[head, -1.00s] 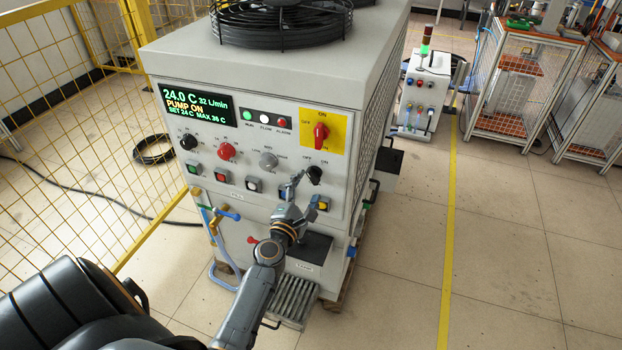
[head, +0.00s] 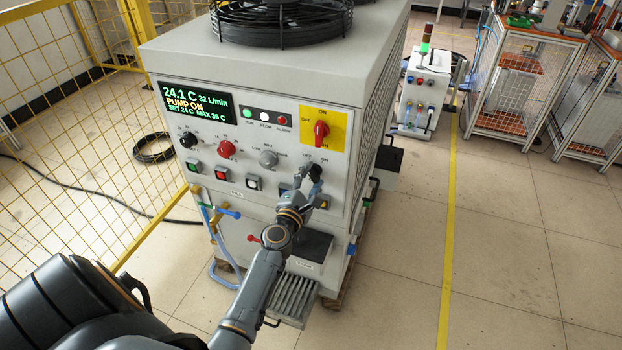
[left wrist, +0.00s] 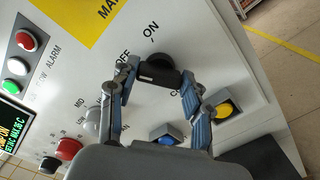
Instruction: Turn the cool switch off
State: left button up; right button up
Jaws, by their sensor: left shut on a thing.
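The cool switch appears to be the black rotary knob (head: 316,171) at the lower right of the cooler's front panel, with OFF and ON marked above it. In the left wrist view the knob (left wrist: 158,68) sits between my two fingers. My left gripper (head: 308,177) is shut on the knob, with its fingertips (left wrist: 160,80) at the knob's sides. Which mark the knob points to is hard to tell because the fingers cover part of it. My right gripper is not in view.
The display (head: 195,103) reads 24.1 C and PUMP ON. A red main switch (head: 321,130) on a yellow plate is above the knob. Blue (left wrist: 166,133) and yellow (left wrist: 226,109) buttons lie close to the fingers.

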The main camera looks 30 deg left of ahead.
pick_arm(q)
jog(key=m, duration=0.4)
jog(key=shift+f, duration=0.1)
jog(key=o, duration=1.2)
jog(key=shift+c, duration=0.2)
jog(key=shift+s, duration=0.1)
jog(key=v, duration=1.2)
